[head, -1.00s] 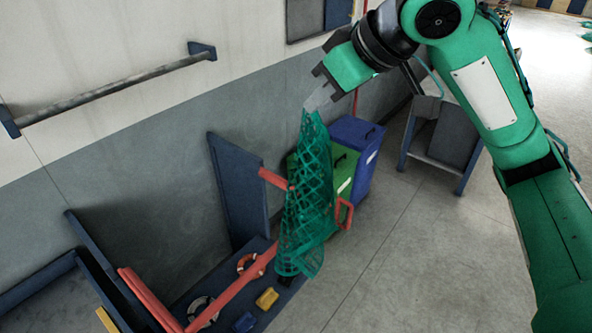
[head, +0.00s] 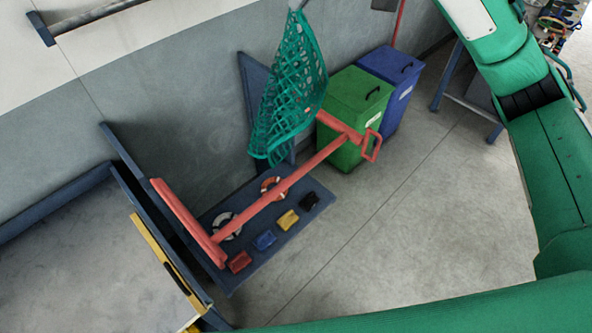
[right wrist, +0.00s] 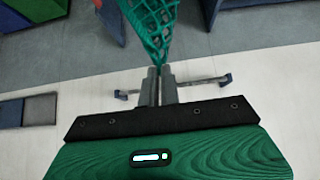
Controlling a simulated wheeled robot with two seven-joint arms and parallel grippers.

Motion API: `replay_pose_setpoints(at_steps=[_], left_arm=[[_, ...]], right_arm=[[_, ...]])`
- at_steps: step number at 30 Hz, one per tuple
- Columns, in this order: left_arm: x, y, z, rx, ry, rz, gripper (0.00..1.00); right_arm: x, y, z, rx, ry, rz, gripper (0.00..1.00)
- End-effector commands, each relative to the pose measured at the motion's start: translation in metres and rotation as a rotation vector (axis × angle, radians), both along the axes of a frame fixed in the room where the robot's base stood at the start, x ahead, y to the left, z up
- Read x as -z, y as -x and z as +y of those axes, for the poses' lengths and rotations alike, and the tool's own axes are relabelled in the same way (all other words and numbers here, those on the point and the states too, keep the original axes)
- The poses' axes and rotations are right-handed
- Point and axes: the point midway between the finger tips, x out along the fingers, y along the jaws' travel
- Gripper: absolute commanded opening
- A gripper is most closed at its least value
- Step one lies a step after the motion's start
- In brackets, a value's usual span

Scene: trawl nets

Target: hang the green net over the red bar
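The red bar (head: 270,196) runs at a slant from a red side piece on the left to a short red crosspiece and loop handle by the green bin. The green net (head: 288,92) hangs as an open mesh above and behind the bar in the head view, its lower edge apart from the bar there. My right gripper (head: 297,4) is at the top edge, mostly out of frame. In the right wrist view its fingers (right wrist: 161,80) are closed on the gathered end of the net (right wrist: 150,28). My left gripper is not in view.
A green bin (head: 352,98) and blue bin (head: 395,72) stand close to the bar's far end. A dark base board (head: 228,278) under the bar carries life rings and small coloured blocks. A table (head: 75,265) is at left.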

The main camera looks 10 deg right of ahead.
Motion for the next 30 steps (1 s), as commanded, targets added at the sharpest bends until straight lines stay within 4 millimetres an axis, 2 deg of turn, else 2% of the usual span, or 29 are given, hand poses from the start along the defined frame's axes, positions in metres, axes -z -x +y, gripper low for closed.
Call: replay_pose_setpoints(at_steps=[18, 23, 30], left_arm=[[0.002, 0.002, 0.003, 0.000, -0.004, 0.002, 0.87], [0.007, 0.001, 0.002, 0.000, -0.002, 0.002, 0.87], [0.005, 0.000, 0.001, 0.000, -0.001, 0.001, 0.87]], right_arm=[[0.000, -0.005, -0.001, 0.008, 0.000, 0.000, 0.00], [0.002, -0.025, -0.003, 0.040, -0.001, 0.001, 0.00], [0.003, -0.072, -0.006, 0.112, -0.001, 0.002, 0.00]])
